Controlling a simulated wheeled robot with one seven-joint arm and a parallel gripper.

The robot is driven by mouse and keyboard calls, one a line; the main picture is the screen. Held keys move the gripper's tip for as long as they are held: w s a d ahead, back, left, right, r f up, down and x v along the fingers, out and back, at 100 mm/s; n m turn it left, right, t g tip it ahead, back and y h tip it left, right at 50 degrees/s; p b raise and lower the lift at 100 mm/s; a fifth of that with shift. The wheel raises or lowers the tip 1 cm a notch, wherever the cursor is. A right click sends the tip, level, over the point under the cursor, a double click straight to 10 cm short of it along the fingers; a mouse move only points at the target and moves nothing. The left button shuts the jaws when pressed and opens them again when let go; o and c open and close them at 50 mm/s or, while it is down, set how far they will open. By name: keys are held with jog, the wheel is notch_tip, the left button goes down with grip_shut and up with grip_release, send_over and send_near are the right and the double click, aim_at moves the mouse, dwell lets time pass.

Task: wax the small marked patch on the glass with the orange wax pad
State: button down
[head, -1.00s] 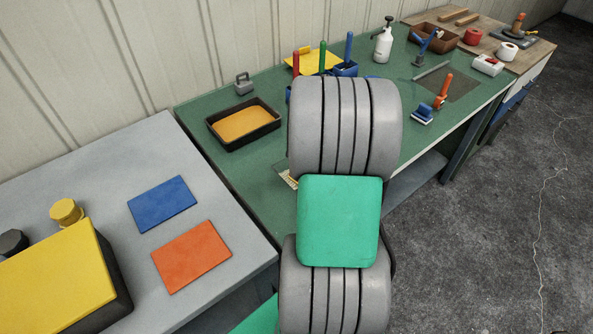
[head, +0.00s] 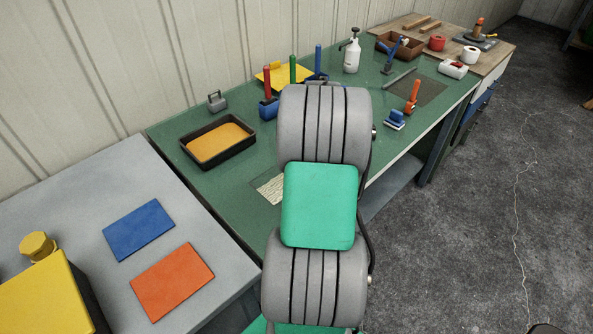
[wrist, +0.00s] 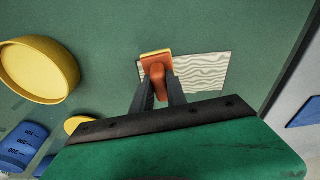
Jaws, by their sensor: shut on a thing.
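My gripper (wrist: 159,92) shows in the wrist view, its dark fingers shut on the orange wax pad (wrist: 157,63). The pad has an orange body and handle with a yellowish edge at its far side. It is over the left part of a pale patch with wavy lines (wrist: 205,72) on the green surface. I cannot tell whether the pad touches the patch. In the head view the patch (head: 270,188) shows partly, left of my arm, and my arm hides the gripper and pad.
A yellow round dish (wrist: 38,70) and blue marked cups (wrist: 22,146) stand left in the wrist view. In the head view, a black tray (head: 218,142) stands on the green bench. Blue (head: 138,230) and orange (head: 172,281) sheets lie on the grey table (head: 85,195).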

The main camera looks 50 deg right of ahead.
jog(key=shift+s+d, duration=0.1)
jog(key=shift+d, duration=1.75)
jog(key=shift+w+d, duration=0.1)
jog(key=shift+w, duration=1.95)
jog(key=shift+w+a+b, duration=0.2)
jog(key=shift+a+b, duration=0.05)
jog(key=shift+a, duration=3.8)
jog(key=shift+w+a+b, duration=0.2)
jog(key=shift+a, duration=3.85)
jog(key=shift+w+d, duration=0.1)
jog(key=shift+w, duration=1.95)
jog(key=shift+s+d+p, duration=0.1)
jog(key=shift+s+d, duration=0.05)
jog(key=shift+d, duration=2.6)
jog(key=shift+s+d+p, duration=0.15)
jog(key=shift+s+d, duration=0.05)
jog(key=shift+d, duration=2.5)
jog(key=shift+s+d+p, duration=0.1)
jog(key=shift+s+d, duration=0.05)
jog(key=shift+d, duration=2.6)
notch_tip(320, 180, up, 7)
jog(key=p, duration=0.4)
